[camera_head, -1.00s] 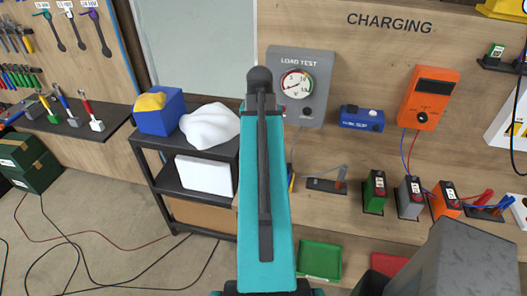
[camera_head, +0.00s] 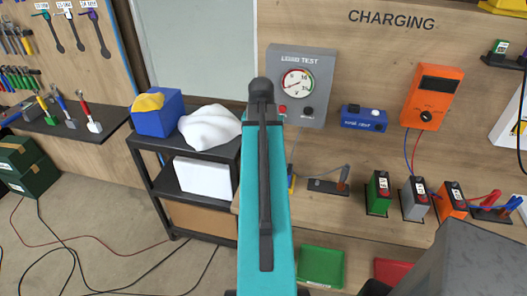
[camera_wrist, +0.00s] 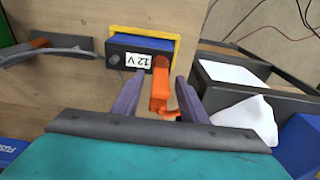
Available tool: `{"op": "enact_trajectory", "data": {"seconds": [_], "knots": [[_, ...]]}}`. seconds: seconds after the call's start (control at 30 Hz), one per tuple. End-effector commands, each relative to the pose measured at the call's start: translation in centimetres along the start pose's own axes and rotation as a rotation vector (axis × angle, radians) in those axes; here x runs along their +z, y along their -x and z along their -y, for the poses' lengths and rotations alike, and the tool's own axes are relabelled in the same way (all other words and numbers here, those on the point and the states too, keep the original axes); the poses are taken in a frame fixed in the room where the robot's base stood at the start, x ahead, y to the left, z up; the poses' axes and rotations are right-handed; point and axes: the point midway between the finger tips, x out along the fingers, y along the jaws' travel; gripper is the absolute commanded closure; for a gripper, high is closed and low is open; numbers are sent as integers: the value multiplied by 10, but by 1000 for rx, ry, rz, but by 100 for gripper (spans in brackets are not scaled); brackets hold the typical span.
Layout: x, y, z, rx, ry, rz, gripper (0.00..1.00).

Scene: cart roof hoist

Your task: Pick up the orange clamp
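In the wrist view, the orange clamp (camera_wrist: 160,86) sits at the terminal end of a dark and blue battery (camera_wrist: 138,58) marked 12 V, which rests in a yellow-edged holder. My gripper (camera_wrist: 158,86) is open, with its two purple-grey fingers on either side of the clamp. A gap shows between the left finger and the clamp; the right finger is closer, and I cannot tell whether it touches. In the head view, my teal arm hides the gripper and clamp.
A dark shelf cart (camera_head: 165,185) with a white cloth (camera_head: 209,126) and blue box (camera_head: 157,119) stands nearby. Several batteries, including a green one (camera_head: 378,191), line the bench at right.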

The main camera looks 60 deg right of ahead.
Motion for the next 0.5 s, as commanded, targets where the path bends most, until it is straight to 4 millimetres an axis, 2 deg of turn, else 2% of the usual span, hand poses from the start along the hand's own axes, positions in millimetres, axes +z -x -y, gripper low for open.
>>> {"op": "enact_trajectory", "data": {"seconds": [0.3, 0.5], "knots": [[0, 0, 0, 0, 0, 0, 61], [0, 0, 0, 0, 0, 0, 95]]}}
